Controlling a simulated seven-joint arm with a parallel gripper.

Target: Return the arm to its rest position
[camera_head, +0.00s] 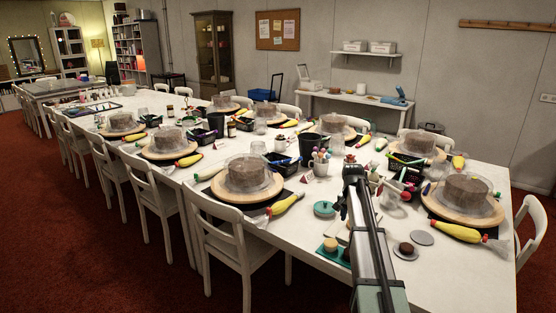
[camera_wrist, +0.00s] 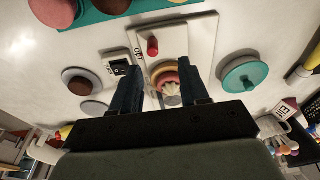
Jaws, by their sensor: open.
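My arm reaches in from the bottom right of the head view, over the near end of the long white table (camera_head: 285,225). My gripper (camera_head: 341,207) is at its far end, above the table. In the wrist view my gripper (camera_wrist: 162,82) shows two dark fingers spread apart, with nothing gripped. The fingers partly cover the board. I cannot tell the exact height above it.
A teal round lid (camera_wrist: 245,75) lies to the right in the wrist view, and a brown cake on a pale disc (camera_wrist: 82,82) to the left. In the head view, cakes on wooden turntables (camera_head: 462,205), yellow piping bags (camera_head: 287,203) and black baskets crowd the table. White chairs (camera_head: 232,240) line it.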

